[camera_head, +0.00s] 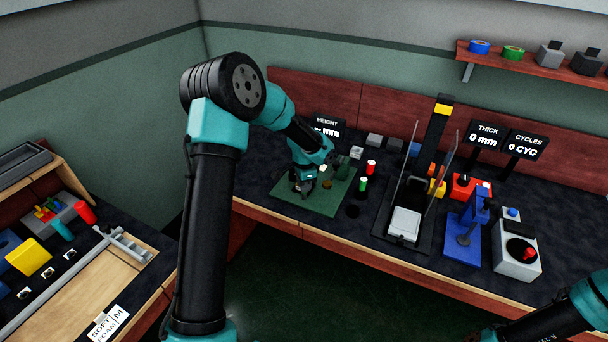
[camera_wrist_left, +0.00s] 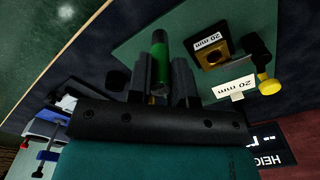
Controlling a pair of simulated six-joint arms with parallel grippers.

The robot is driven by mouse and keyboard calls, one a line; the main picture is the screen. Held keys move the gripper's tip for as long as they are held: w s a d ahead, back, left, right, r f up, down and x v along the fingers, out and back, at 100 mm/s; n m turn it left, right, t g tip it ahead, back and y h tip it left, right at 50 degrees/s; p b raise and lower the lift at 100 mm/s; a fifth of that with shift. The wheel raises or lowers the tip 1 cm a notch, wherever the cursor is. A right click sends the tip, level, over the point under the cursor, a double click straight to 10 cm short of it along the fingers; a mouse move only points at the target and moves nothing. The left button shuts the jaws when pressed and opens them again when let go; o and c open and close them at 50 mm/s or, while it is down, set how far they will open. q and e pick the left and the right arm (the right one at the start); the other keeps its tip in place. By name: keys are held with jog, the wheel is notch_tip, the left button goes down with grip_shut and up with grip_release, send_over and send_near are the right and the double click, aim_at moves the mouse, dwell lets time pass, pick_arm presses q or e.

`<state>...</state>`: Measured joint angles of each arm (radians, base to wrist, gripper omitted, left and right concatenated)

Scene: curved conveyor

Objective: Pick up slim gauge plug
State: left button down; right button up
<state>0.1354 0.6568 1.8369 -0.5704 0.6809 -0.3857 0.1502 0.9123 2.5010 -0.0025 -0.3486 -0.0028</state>
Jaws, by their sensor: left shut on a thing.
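A slim plug (camera_wrist_left: 159,60), green with a dark end, stands between the fingers of my left gripper (camera_wrist_left: 161,75) in the left wrist view, and the fingers are shut on it. In the head view my left gripper (camera_head: 304,189) is over the green mat (camera_head: 285,205), and its own wrist largely hides what it holds. A gauge block with a brass bore (camera_wrist_left: 212,52) and a "20 mm" label sits beside the plug in the wrist view. My right gripper is out of view; only part of that arm shows at the lower right.
A yellow knob (camera_wrist_left: 269,86) shows near the gauge block.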

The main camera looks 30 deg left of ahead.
pick_arm(q)
jog(key=s+d, duration=0.2)
jog(key=s, duration=0.1)
jog(key=s+d, duration=0.1)
jog(key=s, duration=0.1)
jog(key=shift+r, duration=0.3)
